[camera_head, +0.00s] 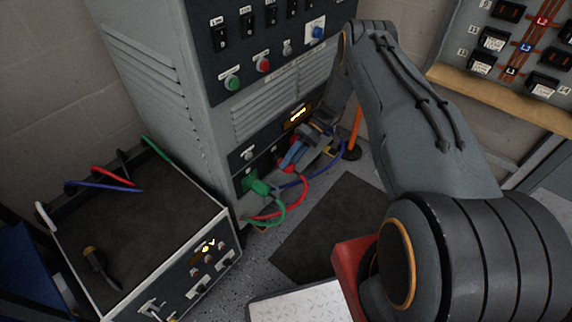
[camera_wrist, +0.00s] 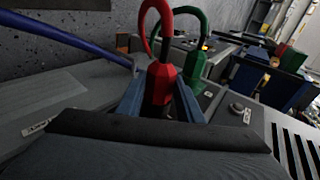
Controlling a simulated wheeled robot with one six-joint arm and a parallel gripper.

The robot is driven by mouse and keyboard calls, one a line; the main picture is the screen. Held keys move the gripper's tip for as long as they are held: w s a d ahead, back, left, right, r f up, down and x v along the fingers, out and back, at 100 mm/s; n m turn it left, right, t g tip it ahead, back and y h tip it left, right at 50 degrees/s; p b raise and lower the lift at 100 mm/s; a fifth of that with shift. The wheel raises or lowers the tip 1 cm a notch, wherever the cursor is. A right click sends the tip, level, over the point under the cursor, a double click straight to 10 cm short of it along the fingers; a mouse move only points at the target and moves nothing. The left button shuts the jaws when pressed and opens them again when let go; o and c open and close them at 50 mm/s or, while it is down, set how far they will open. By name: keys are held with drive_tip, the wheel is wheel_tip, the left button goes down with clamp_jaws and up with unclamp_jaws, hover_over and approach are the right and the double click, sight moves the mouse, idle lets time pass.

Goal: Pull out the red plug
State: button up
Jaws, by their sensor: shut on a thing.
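The red plug (camera_wrist: 162,78) stands between the two blue fingers of my gripper (camera_wrist: 160,98) in the wrist view. The fingers are shut on it, and its red cable loops up and away. In the head view my gripper (camera_head: 300,150) is at the lower front of the grey cabinet, and the red plug is mostly hidden by it. The green plug (camera_wrist: 194,66) is right beside the red one; in the head view it sits in the cabinet front (camera_head: 256,184). I cannot tell whether the red plug is still seated in its socket.
The grey cabinet (camera_head: 160,75) carries switches and buttons above. A blue cable (camera_head: 330,165) and an orange post (camera_head: 355,128) are close to the gripper. A box with a lit display (camera_head: 205,250) stands at the left. A dark mat (camera_head: 325,228) lies on the floor.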

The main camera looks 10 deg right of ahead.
drive_tip(key=shift+s+a+r+t+h+p, duration=0.1)
drive_tip(key=shift+t+h+p, duration=0.55)
drive_tip(key=shift+p, duration=1.2)
drive_tip(key=shift+s+r+t+h+p, duration=0.1)
drive_tip(key=shift+t+h+p, duration=0.25)
drive_tip(key=shift+h+p, duration=1)
drive_tip(key=o, duration=0.5)
drive_tip(key=shift+y+p, duration=0.4)
drive_tip(key=shift+p, duration=0.2)
drive_tip(key=shift+f, duration=0.1)
drive_tip(key=c, duration=0.7)
drive_tip(key=shift+o, duration=0.2)
drive_tip(key=shift+s+d+p, duration=0.35)
drive_tip(key=shift+s+d, duration=0.2)
drive_tip(key=shift+s, duration=0.2)
drive_tip(key=shift+s+d+p, duration=0.35)
drive_tip(key=shift+s+d, duration=0.2)
drive_tip(key=shift+s, duration=0.15)
drive_tip(key=shift+s+d+p, duration=0.5)
drive_tip(key=shift+s+d, duration=0.2)
drive_tip(key=shift+s, duration=0.3)
drive_tip(key=shift+s+d+p, duration=0.5)
drive_tip(key=shift+s+d, duration=0.2)
drive_tip(key=shift+s, duration=0.25)
